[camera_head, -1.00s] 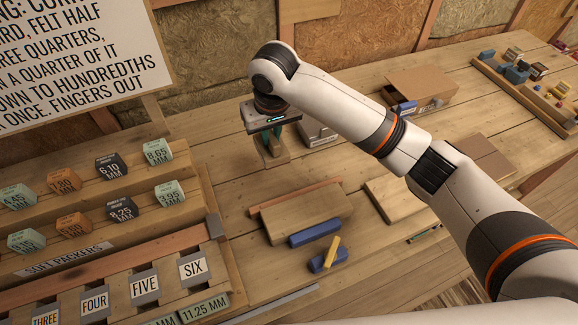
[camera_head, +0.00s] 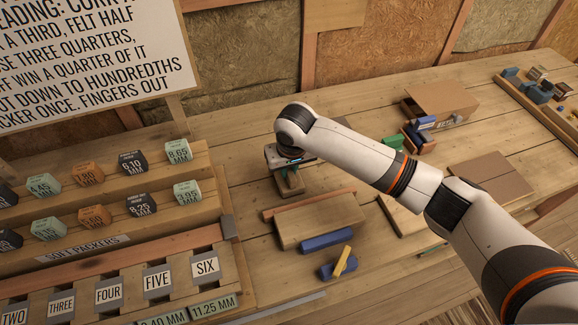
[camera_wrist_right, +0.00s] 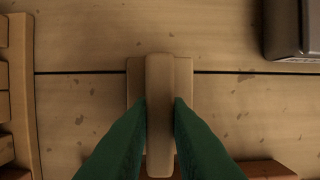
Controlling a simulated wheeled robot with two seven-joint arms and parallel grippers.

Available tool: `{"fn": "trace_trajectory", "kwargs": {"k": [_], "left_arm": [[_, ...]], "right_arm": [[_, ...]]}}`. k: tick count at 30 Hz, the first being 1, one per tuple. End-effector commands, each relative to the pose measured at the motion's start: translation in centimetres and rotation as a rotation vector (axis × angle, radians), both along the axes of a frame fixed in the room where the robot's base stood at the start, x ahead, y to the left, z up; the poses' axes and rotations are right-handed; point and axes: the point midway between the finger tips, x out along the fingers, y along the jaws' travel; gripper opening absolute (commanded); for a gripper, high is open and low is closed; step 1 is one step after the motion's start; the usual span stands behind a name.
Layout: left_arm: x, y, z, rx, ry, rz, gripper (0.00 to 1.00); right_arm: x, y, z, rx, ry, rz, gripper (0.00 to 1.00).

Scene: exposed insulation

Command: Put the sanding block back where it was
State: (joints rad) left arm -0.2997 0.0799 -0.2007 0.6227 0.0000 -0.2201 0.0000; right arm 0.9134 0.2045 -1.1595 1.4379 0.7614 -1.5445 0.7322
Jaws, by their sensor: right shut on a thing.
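The sanding block looks to be the pale wooden block with a raised rounded grip (camera_head: 291,184). It also shows in the right wrist view (camera_wrist_right: 160,68), its grip bar running between my fingers and a wider base beneath. My right gripper (camera_head: 287,168) points down, with its green fingers (camera_wrist_right: 160,118) shut on the grip from both sides. The block is upright at the bench top, left of the middle; I cannot tell whether its base touches the wood. My left gripper is not in view.
A wooden board (camera_head: 318,220) and a blue bar (camera_head: 327,241) lie in front of the block. A stepped rack (camera_head: 120,215) stands left. An open cardboard box (camera_head: 445,100) stands at right behind my arm. Bare bench (camera_head: 240,150) lies left of the gripper.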

Motion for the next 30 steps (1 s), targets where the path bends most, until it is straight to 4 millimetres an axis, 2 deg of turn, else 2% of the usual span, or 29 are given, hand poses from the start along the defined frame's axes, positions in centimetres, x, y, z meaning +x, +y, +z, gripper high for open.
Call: {"fn": "trace_trajectory", "kwargs": {"k": [4, 5, 8, 16, 20, 23, 30], "left_arm": [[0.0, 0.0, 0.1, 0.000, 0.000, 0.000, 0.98], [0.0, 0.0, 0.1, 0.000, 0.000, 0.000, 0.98], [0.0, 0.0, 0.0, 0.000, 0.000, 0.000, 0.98], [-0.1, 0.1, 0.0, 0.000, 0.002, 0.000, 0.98], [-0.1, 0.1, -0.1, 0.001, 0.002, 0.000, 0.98], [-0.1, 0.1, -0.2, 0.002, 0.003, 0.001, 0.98], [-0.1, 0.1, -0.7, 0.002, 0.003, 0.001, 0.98]], "right_arm": [[0.0, 0.0, -0.3, 0.000, 0.000, -0.001, 0.00], [0.0, 0.0, -0.3, 0.000, 0.000, 0.000, 0.21], [0.0, 0.0, -0.2, 0.000, 0.000, 0.000, 0.37], [0.0, 0.0, -0.2, 0.000, 0.000, 0.000, 0.38], [0.0, 0.0, 0.6, 0.002, -0.001, 0.000, 0.38], [-0.3, -0.1, 2.0, 0.004, -0.002, 0.002, 0.38], [-1.3, -0.4, 7.2, 0.003, -0.003, 0.001, 0.38]]}}
